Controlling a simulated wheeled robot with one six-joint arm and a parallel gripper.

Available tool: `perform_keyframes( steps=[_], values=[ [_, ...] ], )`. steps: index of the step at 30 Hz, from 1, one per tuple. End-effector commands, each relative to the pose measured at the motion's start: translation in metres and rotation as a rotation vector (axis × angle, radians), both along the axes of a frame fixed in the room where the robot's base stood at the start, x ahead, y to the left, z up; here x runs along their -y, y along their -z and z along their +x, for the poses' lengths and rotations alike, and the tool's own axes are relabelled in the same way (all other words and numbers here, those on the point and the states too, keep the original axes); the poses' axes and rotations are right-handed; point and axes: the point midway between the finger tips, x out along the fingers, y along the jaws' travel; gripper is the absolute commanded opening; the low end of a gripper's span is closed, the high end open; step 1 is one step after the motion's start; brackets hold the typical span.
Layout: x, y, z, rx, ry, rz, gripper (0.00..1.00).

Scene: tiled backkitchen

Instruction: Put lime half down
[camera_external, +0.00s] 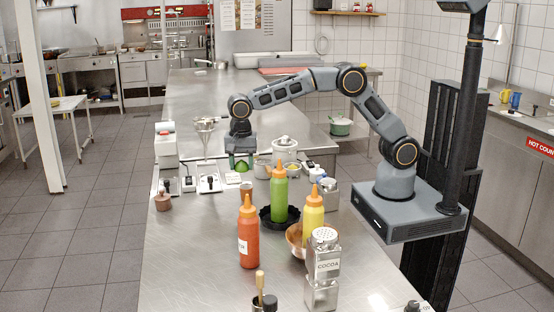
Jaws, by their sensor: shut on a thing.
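My gripper (240,154) points down over the far left part of the steel counter, close above or at its surface. It is shut on the lime half (239,164), a small green shape at its lower end. The lime half is small and partly hidden by the fingers. I cannot tell whether it touches the counter.
Nearer stand green (279,193), orange (248,238) and yellow (313,215) bottles.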

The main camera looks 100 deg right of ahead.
Motion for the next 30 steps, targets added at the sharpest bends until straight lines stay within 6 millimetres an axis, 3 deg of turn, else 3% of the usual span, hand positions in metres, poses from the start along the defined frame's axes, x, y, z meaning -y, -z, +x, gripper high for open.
perform_keyframes(
  steps=[4, 12, 23, 30],
  values=[
    [0.001, 0.013, 0.033, -0.003, -0.001, 0.001, 0.25],
    [0.002, 0.056, 0.066, -0.002, -0.002, 0.000, 0.25],
    [0.003, 0.070, 0.077, 0.000, -0.003, 0.000, 0.25],
    [0.003, 0.096, 0.078, -0.003, -0.003, 0.001, 0.25]
  ],
)
